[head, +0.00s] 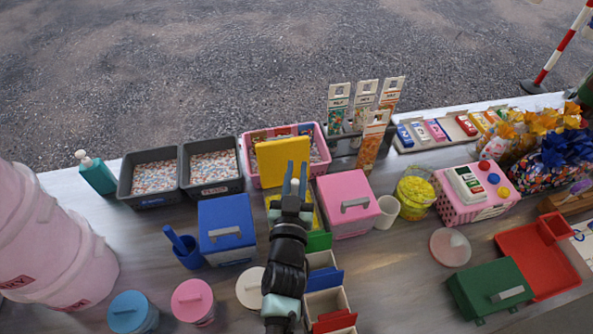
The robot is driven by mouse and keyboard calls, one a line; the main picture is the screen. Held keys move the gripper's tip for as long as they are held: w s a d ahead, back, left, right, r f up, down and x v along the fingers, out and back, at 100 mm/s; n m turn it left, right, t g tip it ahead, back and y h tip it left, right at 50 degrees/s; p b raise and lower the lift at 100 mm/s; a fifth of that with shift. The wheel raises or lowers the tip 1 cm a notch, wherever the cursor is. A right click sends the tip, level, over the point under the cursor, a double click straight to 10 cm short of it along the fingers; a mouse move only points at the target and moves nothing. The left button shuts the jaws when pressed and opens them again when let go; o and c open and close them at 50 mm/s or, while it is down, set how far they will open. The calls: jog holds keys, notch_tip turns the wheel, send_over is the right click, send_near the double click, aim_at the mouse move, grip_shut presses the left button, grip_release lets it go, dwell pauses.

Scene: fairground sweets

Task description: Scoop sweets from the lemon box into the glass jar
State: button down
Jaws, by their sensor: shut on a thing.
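The lemon box looks to be the yellow box (272,203) in the middle of the table, mostly hidden under my arm. Its yellow lid (283,150) is tilted up at the back. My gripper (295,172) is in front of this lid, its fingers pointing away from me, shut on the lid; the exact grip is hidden. The glass jar (415,192) stands to the right, with yellow sweets inside and its top open. A blue scoop (174,238) stands in a blue holder (190,256) to the left.
A blue lidded box (227,228) and a pink lidded box (348,203) flank the yellow box. A white cup (390,211) stands beside the jar. A round clear lid (450,247) lies in front. Tall cartons (372,140) stand behind. Round tubs (193,302) stand at front left.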

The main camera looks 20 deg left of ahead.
notch_tip(320, 180, up, 6)
jog(key=p, duration=0.5)
dwell(0.4)
